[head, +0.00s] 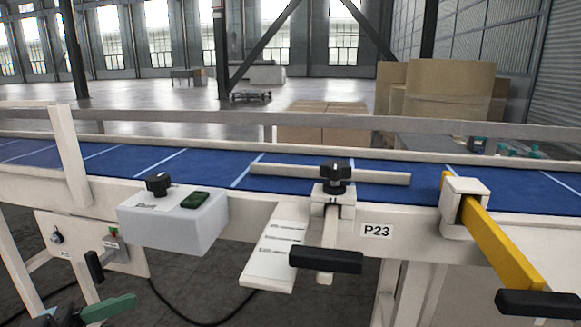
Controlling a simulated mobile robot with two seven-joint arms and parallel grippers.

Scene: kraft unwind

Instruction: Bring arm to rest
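Neither of my arms can be made out for certain in the head view, and no gripper fingertips show clearly. A dark thing with a green handle-like part (108,308) is cut off at the lower left corner; I cannot tell what it is. The conveyor with a blue belt (210,170) crosses the view. On its front rail sit a white lever with a black grip (325,260) and a yellow bar (490,240) with a black grip (538,303).
A grey control box (172,225) with a black knob and a green button juts from the rail. A white sloped plate (275,250) stands beside the lever. A black cable lies on the floor.

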